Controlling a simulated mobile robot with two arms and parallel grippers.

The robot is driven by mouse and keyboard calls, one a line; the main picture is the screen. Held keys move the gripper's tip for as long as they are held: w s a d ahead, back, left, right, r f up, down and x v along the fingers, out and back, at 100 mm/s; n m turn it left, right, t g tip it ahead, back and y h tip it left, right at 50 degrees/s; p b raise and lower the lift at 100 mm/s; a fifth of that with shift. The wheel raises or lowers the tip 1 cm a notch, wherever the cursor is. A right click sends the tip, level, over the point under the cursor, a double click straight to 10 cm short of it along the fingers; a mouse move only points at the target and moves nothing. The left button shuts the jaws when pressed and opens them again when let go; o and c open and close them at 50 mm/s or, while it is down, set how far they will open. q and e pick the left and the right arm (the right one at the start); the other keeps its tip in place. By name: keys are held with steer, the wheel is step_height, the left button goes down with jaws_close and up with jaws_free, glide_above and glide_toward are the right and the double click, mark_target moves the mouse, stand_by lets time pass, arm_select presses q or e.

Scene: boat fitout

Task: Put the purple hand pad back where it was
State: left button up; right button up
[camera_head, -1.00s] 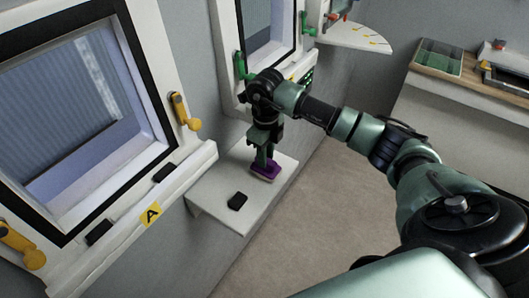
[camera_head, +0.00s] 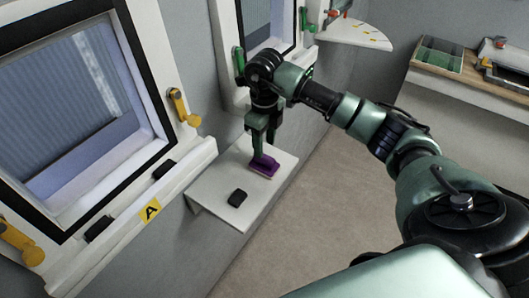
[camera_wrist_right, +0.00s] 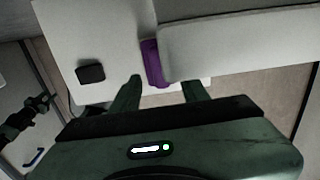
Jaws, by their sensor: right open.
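The purple hand pad (camera_head: 264,166) lies on the small white wall shelf (camera_head: 213,190), near its back right part. It also shows in the wrist view (camera_wrist_right: 152,62), partly hidden by a pale slab-like edge. My right gripper (camera_head: 266,152) is open just above the pad, pointing down, with its fingers apart. In the wrist view the two green fingertips (camera_wrist_right: 161,84) sit to either side below the pad, and nothing is between them. My left gripper is not in the head view.
A black block (camera_head: 237,197) lies on the shelf in front of the pad. Window A (camera_head: 75,110) with yellow handles is at left, and a window with green handles (camera_head: 239,60) is behind my arm. A counter with a green tray (camera_head: 440,56) stands at right. The floor is clear.

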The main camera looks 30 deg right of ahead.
step_height(320, 180, up, 8)
steer(key=b, duration=0.1)
steer(key=shift+f, duration=0.15)
